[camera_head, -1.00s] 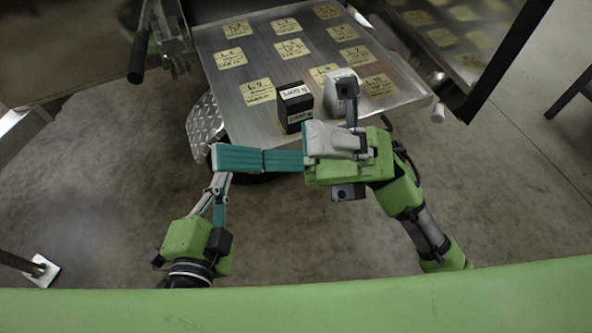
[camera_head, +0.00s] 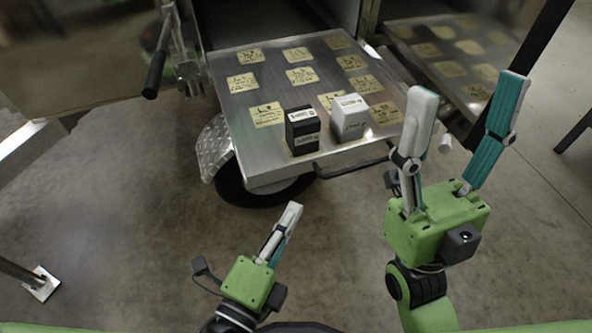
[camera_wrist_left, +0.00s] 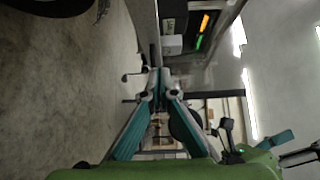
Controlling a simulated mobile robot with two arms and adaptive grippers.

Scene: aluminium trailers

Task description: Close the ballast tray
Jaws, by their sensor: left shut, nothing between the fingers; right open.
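The ballast tray (camera_head: 222,71) is a flat metal sheet with several yellow labels, sticking out of the trailer in the head view. A black box (camera_head: 302,131) and a grey box (camera_head: 349,118) stand side by side near its front edge. A dark bar handle (camera_head: 345,170) runs along the front edge. My left gripper (camera_head: 291,215) is shut and empty, below and in front of the tray; its fingers meet in the left wrist view (camera_wrist_left: 160,82). My right gripper (camera_head: 468,88) is open and empty, at the right of the tray's front corner, fingers pointing up.
A trailer wheel (camera_head: 262,190) with a tread-plate fender (camera_head: 214,148) is below the tray's left side. An open metal door (camera_head: 75,50) with a dark lever (camera_head: 155,75) stands at left. A dark post (camera_head: 545,45) is at right.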

